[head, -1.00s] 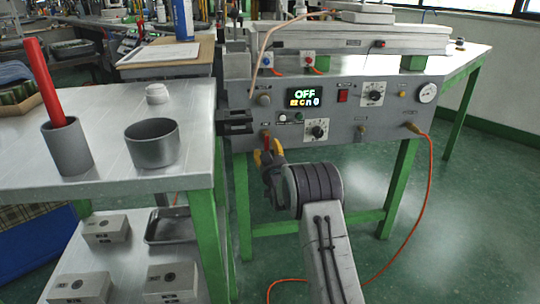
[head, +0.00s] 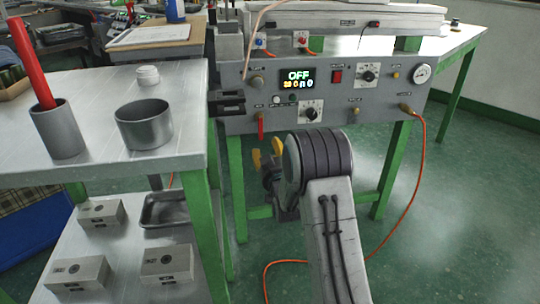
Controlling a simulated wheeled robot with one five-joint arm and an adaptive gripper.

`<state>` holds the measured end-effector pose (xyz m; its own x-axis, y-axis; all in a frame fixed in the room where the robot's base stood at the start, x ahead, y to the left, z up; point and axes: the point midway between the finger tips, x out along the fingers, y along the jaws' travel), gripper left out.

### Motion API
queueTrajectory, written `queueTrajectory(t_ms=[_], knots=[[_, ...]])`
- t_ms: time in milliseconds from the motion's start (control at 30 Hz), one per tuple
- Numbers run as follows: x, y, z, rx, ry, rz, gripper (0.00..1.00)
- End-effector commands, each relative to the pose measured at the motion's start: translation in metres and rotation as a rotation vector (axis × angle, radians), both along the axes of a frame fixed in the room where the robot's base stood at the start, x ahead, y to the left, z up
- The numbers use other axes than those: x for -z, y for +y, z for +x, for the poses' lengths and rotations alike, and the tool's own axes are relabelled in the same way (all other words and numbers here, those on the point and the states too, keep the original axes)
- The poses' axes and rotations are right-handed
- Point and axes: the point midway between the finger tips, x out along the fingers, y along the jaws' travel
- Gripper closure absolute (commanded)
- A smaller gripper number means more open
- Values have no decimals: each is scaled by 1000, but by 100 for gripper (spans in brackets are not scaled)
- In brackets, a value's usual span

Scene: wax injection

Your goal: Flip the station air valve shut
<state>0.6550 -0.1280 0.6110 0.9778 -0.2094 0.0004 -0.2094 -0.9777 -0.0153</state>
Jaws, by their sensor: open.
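A red lever (head: 261,126), which looks like the air valve handle, hangs roughly straight down at the panel's lower left edge. My gripper (head: 267,156) has yellow fingertips, spread apart and empty. In the picture it is just below the lever, with a visible gap between them. My wrist and arm partly hide the rest of the gripper.
A metal table (head: 90,140) at left holds a grey cup (head: 58,130) with a red stick, and a metal pot (head: 144,126). An orange hose (head: 419,170) drops from the panel's right side to the floor. Green table legs stand near my arm.

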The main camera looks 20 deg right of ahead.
Motion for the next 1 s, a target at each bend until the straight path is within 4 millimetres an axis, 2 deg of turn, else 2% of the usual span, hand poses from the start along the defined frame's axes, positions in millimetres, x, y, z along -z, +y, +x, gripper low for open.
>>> queueTrajectory(t_ms=[300, 1000], knots=[[0, 3, -15, 0, 1, 0, 50], [0, 3, -15, 0, 0, 0, 50]])
